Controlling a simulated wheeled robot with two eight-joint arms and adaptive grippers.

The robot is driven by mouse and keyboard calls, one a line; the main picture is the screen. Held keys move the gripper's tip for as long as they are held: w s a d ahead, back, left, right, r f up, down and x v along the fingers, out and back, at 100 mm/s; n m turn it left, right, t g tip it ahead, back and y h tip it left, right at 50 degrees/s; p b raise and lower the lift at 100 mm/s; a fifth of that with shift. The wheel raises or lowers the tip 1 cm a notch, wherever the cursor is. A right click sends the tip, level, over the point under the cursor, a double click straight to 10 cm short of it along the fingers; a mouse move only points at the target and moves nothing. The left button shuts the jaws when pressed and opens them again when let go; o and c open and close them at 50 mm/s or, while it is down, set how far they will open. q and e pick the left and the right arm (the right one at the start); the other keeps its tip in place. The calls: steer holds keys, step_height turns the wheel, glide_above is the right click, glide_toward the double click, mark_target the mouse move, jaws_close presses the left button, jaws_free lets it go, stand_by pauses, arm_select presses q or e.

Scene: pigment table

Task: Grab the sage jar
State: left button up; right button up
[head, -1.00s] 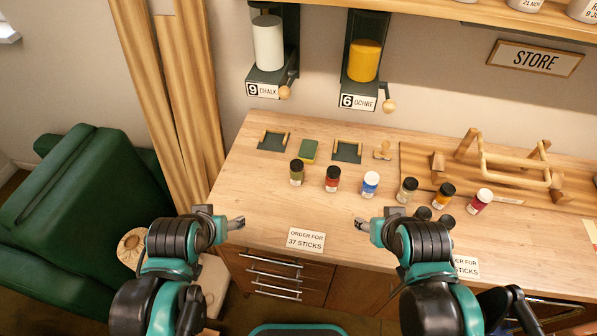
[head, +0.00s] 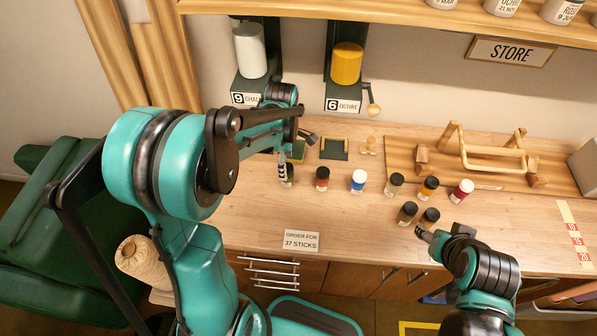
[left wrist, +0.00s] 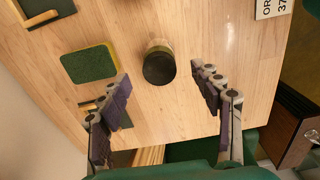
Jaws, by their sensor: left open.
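A green jar with a black lid (head: 288,178) stands upright at the left end of the row on the table, partly hidden by my left gripper (head: 298,158). In the left wrist view the jar (left wrist: 159,64) lies between the two spread fingers of my left gripper (left wrist: 160,80), with a gap on each side. A paler grey-green jar (head: 394,185) stands further right in the row. I cannot tell from the labels which of the two is sage. My right gripper (head: 424,236) hangs over the table's front edge, near two dark-lidded jars; its opening is unclear.
A red jar (head: 321,179) and a blue jar (head: 358,182) stand close to the right of the green jar. A green sponge (left wrist: 90,64) lies beside it. A wooden rack (head: 490,160) stands at the back right. The table front by the order card (head: 301,240) is clear.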

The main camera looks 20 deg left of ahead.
arm_select(q)
step_height(320, 180, down, 8)
steer(key=shift+d+r+b, duration=0.15)
steer(key=shift+r+b, duration=0.1)
steer(key=shift+b, duration=0.9)
steer(key=c, duration=1.3)
